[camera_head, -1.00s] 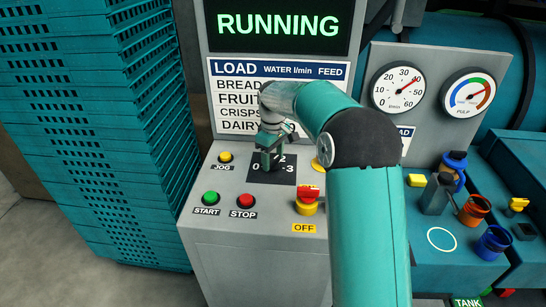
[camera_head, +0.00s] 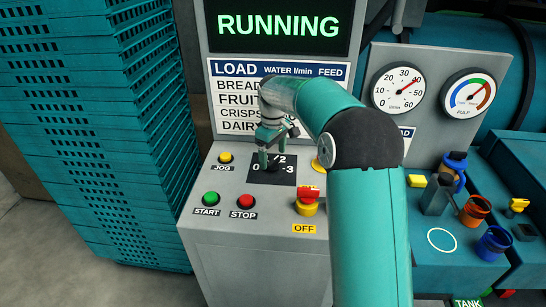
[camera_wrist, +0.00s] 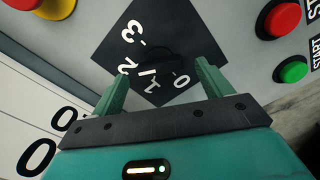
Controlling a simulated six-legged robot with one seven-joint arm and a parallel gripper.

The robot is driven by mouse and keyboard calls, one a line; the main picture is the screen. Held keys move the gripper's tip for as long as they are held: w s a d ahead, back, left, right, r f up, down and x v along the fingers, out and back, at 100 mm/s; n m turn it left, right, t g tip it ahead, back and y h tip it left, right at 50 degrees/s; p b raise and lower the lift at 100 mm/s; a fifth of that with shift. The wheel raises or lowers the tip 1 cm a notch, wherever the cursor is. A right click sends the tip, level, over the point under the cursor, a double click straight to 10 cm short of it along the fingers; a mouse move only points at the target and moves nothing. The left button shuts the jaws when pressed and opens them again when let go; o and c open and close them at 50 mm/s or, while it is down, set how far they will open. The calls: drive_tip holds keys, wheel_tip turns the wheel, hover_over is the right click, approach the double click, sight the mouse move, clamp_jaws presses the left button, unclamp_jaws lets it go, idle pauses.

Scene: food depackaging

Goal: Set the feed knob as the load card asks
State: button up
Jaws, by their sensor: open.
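The feed knob (camera_wrist: 158,58) is black on a black square plate marked 0, 1, 2, 3; where it points is too dark to tell. The dial plate (camera_head: 288,165) also shows in the head view, partly behind my gripper (camera_head: 268,155). In the wrist view my gripper (camera_wrist: 160,82) is open, its two green fingers apart on either side of the plate's lower part, with nothing visibly held. The load card (camera_head: 278,68) lists BREAD, FRUIT, CRISPS and DAIRY under LOAD, WATER l/min and FEED. My arm hides its number columns.
The screen (camera_head: 278,26) reads RUNNING. Around the dial are a JOG button (camera_head: 225,157), START button (camera_head: 211,198), STOP button (camera_head: 245,201) and red-yellow switch (camera_head: 307,203) above OFF. Stacked teal crates (camera_head: 90,120) stand left; gauges (camera_head: 397,90) are right.

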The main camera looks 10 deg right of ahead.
sight(273, 161)
wheel_tip(273, 161, up, 12)
idle(0.3)
drive_tip(key=shift+s, duration=0.1)
